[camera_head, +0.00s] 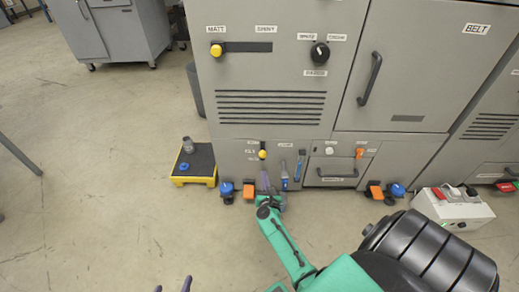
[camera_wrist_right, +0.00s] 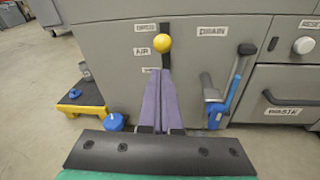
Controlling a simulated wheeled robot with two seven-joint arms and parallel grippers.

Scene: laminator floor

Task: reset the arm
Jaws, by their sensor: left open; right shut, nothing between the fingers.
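My right arm, green, reaches from the lower right to the lower front of the grey machine. My right gripper (camera_head: 265,180) is shut and empty, and its purple fingers also show together in the right wrist view (camera_wrist_right: 162,95). They point toward the panel, just below a yellow knob (camera_wrist_right: 162,43) labelled AIR; I cannot tell whether they touch its lever. The knob also shows in the head view (camera_head: 262,154).
A blue-handled drain valve (camera_wrist_right: 232,90) is right of the right fingers. A yellow-edged black platform (camera_head: 190,178) with a grey container stands left on the floor. Orange and blue feet line the machine's base. A white box (camera_head: 452,208) is at right.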

